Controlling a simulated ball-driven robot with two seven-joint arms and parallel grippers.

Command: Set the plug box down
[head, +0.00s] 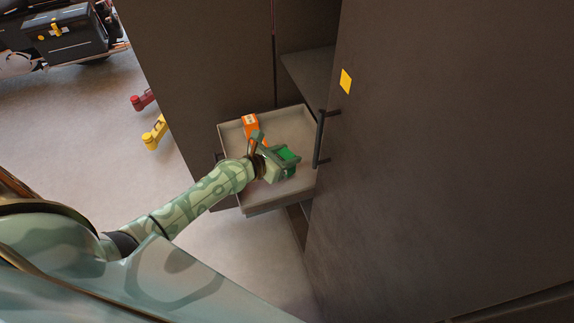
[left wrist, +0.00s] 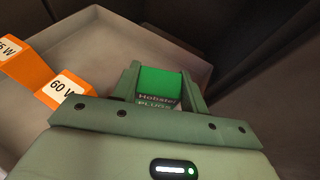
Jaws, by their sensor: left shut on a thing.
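The plug box is a small green box (left wrist: 160,84) with "PLUGS" lettering, seen in the left wrist view between my left gripper's fingers. My left gripper (left wrist: 158,88) is shut on it. In the head view the green box (head: 288,156) and my left gripper (head: 281,162) are over the open drawer (head: 228,135), toward its right side. I cannot tell whether the box touches the drawer floor. The lower part of the box is hidden by the gripper. My right gripper is not in view.
An orange box (head: 251,125) sits at the drawer's back left; the wrist view shows orange boxes marked in watts (left wrist: 62,88). A dark cabinet door (head: 430,150) with a handle (head: 320,140) stands close on the right. Red (head: 143,100) and yellow (head: 155,132) items are on the floor.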

